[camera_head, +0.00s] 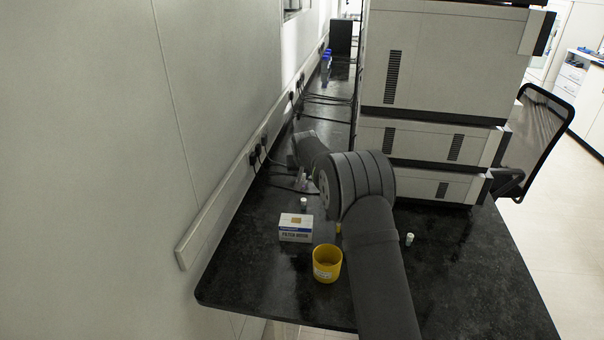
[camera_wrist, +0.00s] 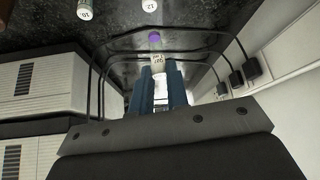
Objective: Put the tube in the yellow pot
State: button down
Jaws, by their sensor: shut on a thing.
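The yellow pot (camera_head: 327,265) stands upright near the front edge of the black bench, with a pale label on its side. My gripper (camera_wrist: 160,68) shows in the wrist view with its blue fingers shut on a small tube (camera_wrist: 157,60). The tube has a pale, marked body between the fingertips, and a purple cap (camera_wrist: 154,38) shows just past it. The gripper end is behind the pot, farther back along the bench.
A white and blue filter box (camera_head: 296,228) stands behind the pot, with a small vial (camera_head: 303,203) behind it. Another vial (camera_head: 410,239) stands right of my arm. Stacked instruments (camera_head: 440,60) fill the back right. Cables (camera_wrist: 130,45) and wall sockets (camera_wrist: 236,84) lie near the gripper.

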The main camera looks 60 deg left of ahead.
jog(key=s+d+r+n+g+h, duration=0.1)
jog(key=s+d+r+n+g, duration=0.15)
jog(key=d+n, duration=0.5)
jog(key=s+d+r+n+g, duration=0.1)
jog(key=s+d+n+g, duration=0.35)
jog(key=d, duration=0.65)
jog(key=s+d+r+n+g+h, duration=0.1)
jog(key=s+d+r+n+g, duration=0.1)
jog(key=d+n, duration=0.55)
notch_tip(320, 180, down, 10)
jog(key=m, duration=0.1)
jog(key=shift+d, duration=0.45)
jog(key=shift+m, duration=0.25)
jog(key=c, duration=1.3)
grip_release()
jog(key=shift+r, duration=3.5)
